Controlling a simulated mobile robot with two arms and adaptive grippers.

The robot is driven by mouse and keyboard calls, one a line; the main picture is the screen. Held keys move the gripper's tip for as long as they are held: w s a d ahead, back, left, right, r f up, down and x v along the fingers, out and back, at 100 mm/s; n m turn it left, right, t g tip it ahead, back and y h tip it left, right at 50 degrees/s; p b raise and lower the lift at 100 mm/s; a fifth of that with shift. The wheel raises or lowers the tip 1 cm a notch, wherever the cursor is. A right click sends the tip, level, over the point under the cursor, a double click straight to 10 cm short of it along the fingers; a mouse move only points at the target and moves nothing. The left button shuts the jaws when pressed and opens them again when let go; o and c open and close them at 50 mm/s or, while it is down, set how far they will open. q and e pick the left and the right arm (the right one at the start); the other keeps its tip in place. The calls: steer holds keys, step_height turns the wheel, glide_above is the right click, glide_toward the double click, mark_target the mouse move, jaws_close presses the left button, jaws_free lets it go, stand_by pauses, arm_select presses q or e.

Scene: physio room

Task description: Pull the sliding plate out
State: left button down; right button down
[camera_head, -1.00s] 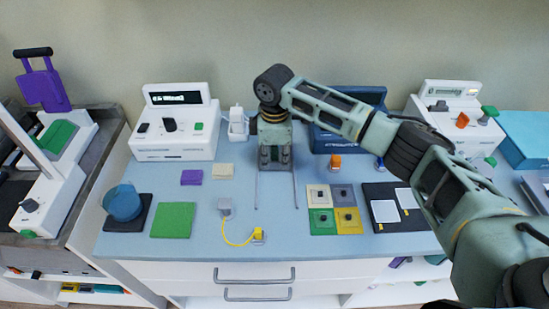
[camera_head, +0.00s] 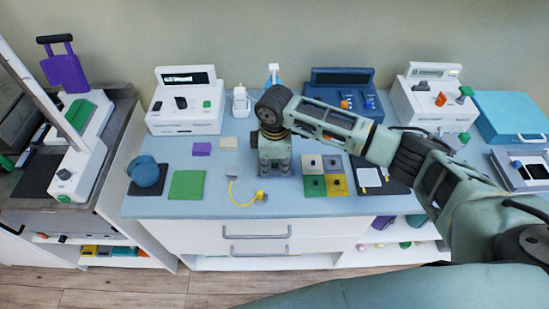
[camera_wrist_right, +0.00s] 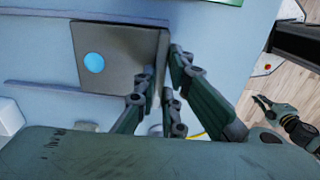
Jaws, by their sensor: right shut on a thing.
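The sliding plate (camera_wrist_right: 112,45) is a flat grey square with a bright blue dot, seen in the right wrist view on the blue worktop. Its near edge lies at the fingertips of my right gripper (camera_wrist_right: 158,80), which is shut on it. In the head view my right gripper (camera_head: 274,168) points down at the middle of the worktop and hides the plate. Part of my left gripper (camera_wrist_right: 268,112) appears small at the right of the wrist view, over the floor; its opening is unclear.
A yellow cable (camera_head: 243,201) with a grey block lies just left of my right gripper. Coloured tiles (camera_head: 325,180) lie close on its right. A green mat (camera_head: 187,184) and blue bowl (camera_head: 146,173) are farther left. White drawers (camera_head: 230,234) are below the front edge.

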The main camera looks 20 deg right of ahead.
steer(key=shift+s+a+r, duration=0.1)
steer(key=shift+a, duration=0.05)
steer(key=shift+w, duration=0.25)
steer(key=shift+d+f, duration=0.2)
steer(key=c, duration=1.8)
jaws_free()
steer(key=shift+r, duration=0.1)
steer(key=shift+c, duration=0.2)
steer(key=shift+w+r, duration=0.1)
steer(key=shift+w, duration=0.05)
step_height(320, 180, up, 12)
steer(key=shift+f, duration=0.25)
